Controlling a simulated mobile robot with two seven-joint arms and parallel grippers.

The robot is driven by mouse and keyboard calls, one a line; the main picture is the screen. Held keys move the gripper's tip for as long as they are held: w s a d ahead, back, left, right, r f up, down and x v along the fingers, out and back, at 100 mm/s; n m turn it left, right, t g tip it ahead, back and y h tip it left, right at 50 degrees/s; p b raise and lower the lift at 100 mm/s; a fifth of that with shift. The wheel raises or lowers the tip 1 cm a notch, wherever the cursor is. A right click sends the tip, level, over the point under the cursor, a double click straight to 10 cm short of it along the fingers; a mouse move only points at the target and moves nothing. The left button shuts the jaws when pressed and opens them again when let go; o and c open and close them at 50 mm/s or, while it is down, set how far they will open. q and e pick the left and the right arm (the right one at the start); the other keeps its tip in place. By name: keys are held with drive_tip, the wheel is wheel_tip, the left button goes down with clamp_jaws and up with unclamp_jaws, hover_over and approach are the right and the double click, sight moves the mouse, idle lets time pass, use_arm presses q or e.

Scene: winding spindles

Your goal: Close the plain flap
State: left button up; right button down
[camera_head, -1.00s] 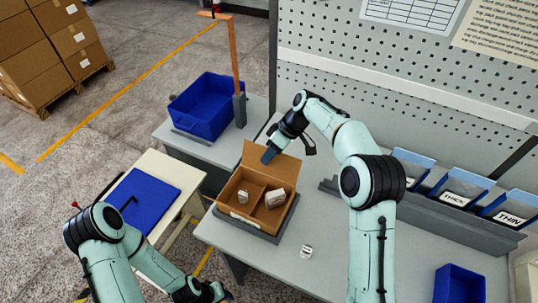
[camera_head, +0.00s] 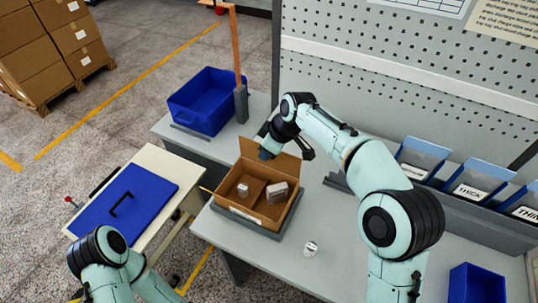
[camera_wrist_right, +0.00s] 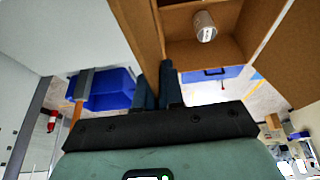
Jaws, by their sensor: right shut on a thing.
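An open brown cardboard box (camera_head: 252,208) stands on a dark base on the grey table, with a brown divider and several small pale pieces inside. Its plain back flap (camera_head: 290,168) stands up at the far side. My right gripper (camera_head: 267,153) is at that flap's upper edge. In the right wrist view, the dark fingers (camera_wrist_right: 159,85) are shut around the brown flap (camera_wrist_right: 146,28), and a pale cylinder (camera_wrist_right: 204,27) lies inside the box. My left arm shows at the lower left, but its gripper is outside the picture.
A blue bin (camera_head: 203,112) stands behind the box. A blue lid-like panel (camera_head: 125,205) lies on the cream table at left. A small pale piece (camera_head: 311,248) stands on the grey table right of the box. Labelled bins (camera_head: 470,190) line the right.

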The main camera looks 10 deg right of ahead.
use_arm(q)
drive_tip(key=shift+s+f+b, duration=0.3)
drive_tip(key=shift+f+b, duration=0.2)
drive_tip(key=shift+f, duration=0.2)
drive_tip(key=shift+s+f+b, duration=0.35)
drive_tip(key=shift+f+b, duration=0.2)
drive_tip(key=shift+f, duration=0.2)
drive_tip(key=shift+s+f+b, duration=0.3)
drive_tip(key=shift+f+b, duration=0.2)
drive_tip(key=shift+f, duration=0.2)
use_arm(e)
drive_tip(key=shift+s+a+f+n+t+h, duration=0.1)
drive_tip(key=shift+s+a+n+t+h, duration=0.2)
drive_tip(key=shift+s+a+t+h, duration=0.35)
drive_tip(key=shift+w+d+t, duration=0.1)
drive_tip(key=shift+d+t, duration=0.1)
drive_tip(key=shift+t, duration=0.05)
drive_tip(key=c, duration=1.3)
unclamp_jaws()
drive_tip(key=shift+c, duration=0.2)
use_arm(q)
drive_tip(key=shift+w+r+p, duration=0.3)
drive_tip(key=shift+r+p, duration=0.4)
drive_tip(key=shift+r, duration=0.05)
use_arm(e)
drive_tip(key=v, duration=1.3)
drive_tip(key=shift+d, duration=0.1)
